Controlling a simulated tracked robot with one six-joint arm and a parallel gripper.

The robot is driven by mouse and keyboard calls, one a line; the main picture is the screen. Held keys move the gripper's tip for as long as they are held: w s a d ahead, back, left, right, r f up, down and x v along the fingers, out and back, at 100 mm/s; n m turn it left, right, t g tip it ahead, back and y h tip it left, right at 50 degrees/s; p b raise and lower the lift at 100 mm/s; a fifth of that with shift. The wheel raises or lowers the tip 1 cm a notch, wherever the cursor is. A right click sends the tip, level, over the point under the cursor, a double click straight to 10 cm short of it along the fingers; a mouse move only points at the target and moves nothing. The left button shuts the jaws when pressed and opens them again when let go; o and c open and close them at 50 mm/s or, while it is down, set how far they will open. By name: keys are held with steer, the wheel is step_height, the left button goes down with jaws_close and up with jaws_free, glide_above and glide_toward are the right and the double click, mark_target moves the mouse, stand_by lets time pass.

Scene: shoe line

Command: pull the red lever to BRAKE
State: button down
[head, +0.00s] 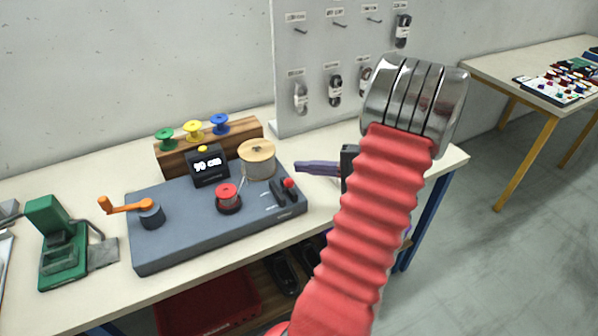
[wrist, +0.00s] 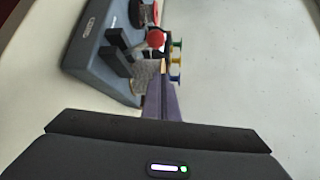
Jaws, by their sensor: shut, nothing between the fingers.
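The red-knobbed lever (head: 289,183) stands at the right end of the grey winding machine (head: 180,240) in the head view. Its round red knob also shows in the wrist view (wrist: 156,40), just beyond my fingertips. The small labels by the lever are too small to read. My gripper (head: 298,167) has purple fingers, shut and empty, pointing left, close to the lever at its back right. In the wrist view the shut fingers (wrist: 163,72) appear apart from the knob, but the exact gap cannot be told.
A wooden rack (head: 172,163) with colored spools stands behind. A pegboard (head: 330,50) rises at the back. A green tool (head: 62,245) sits left.

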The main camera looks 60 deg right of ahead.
steer(key=s+d+f, duration=0.2)
steer(key=s, duration=0.5)
steer(key=shift+s+d+f, duration=0.2)
steer(key=shift+s+d, duration=0.1)
steer(key=shift+s, duration=0.05)
stand_by(0.4)
steer(key=s+a+f+m+g, duration=0.2)
steer(key=a+f+m+g, duration=0.15)
steer(key=f, duration=0.25)
steer(key=w+a+r+n+g+y, duration=0.1)
steer(key=w+a+n+g, duration=0.25)
steer(key=a+g, duration=0.55)
steer(key=w+a+r+n+h, duration=0.1)
steer(key=a+r+n, duration=0.4)
steer(key=a, duration=0.5)
steer(key=w+a+r+n+t+h, duration=0.1)
steer(key=w+a+r+n, duration=0.3)
steer(key=a, duration=0.7)
steer(key=w+a+r+n+t+h, duration=0.1)
steer(key=w+a+r+n+h, duration=0.1)
steer(key=a+r+n, duration=0.5)
steer(key=a+r+h, duration=0.1)
steer(key=a, duration=0.3)
steer(key=shift+w+n, duration=0.3)
steer(key=shift+w, duration=0.05)
